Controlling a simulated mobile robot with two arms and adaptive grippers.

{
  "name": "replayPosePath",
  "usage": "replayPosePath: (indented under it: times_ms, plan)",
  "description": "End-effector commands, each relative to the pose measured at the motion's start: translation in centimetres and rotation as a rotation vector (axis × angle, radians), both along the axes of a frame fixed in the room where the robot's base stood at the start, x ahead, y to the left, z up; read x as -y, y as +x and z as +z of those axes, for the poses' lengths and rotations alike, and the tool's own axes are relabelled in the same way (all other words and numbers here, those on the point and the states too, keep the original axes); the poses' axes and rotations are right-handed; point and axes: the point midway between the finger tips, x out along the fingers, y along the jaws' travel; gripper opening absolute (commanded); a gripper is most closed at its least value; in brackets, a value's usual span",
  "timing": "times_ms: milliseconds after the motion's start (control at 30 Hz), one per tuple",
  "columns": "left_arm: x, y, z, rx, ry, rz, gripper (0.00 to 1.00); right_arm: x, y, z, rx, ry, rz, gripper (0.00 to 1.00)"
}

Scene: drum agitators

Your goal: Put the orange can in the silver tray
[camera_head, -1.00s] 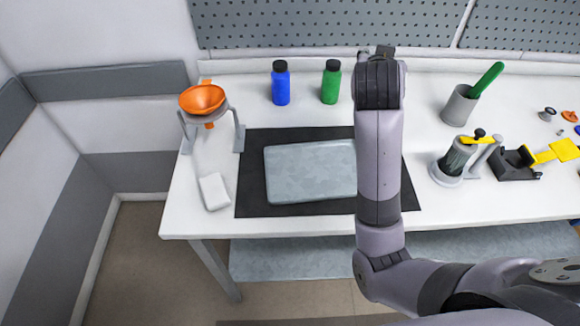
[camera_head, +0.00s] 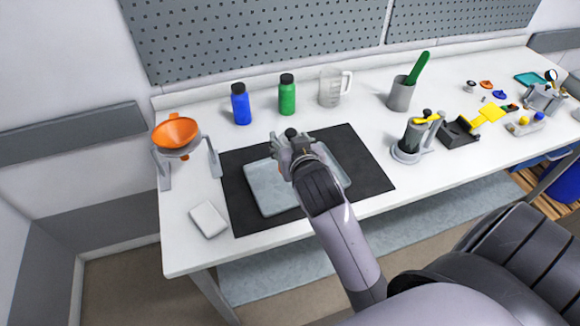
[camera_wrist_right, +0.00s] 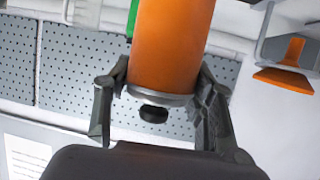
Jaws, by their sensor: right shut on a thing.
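The orange can (camera_wrist_right: 172,45) shows large in the right wrist view, with a grey rim and a black knob at the end nearest the camera. My right gripper (camera_wrist_right: 155,97) has its fingers on both sides of the can's near end and is shut on it. In the head view my right gripper (camera_head: 292,146) is over the silver tray (camera_head: 264,196), near its back edge. There the gripper and arm hide the can almost wholly, so its height above the tray is unclear. The tray lies flat on a black mat (camera_head: 366,178). My left gripper is not in view.
An orange funnel (camera_head: 175,133) on a stand is left of the mat. A white block (camera_head: 208,219) lies at front left. A blue bottle (camera_head: 241,104), a green bottle (camera_head: 287,95) and a clear jug (camera_head: 331,88) stand behind. A metal device (camera_head: 414,139) stands at right.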

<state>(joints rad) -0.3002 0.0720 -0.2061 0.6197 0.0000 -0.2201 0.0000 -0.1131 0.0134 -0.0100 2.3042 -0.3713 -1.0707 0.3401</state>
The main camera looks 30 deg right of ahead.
Motion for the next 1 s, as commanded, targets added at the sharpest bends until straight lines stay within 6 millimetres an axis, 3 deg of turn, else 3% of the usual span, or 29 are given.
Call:
replayPosePath:
  times_ms: [100,600,1000]
  plan:
    - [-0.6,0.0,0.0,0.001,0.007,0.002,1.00,0.0,0.0,-2.6,-0.002,0.000,0.000,0.00]
    - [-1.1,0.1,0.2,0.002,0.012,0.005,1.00,0.0,0.0,-8.3,0.001,-0.001,-0.001,0.00]
    - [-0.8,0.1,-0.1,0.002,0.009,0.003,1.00,0.0,0.1,-8.9,0.003,0.000,-0.002,0.00]
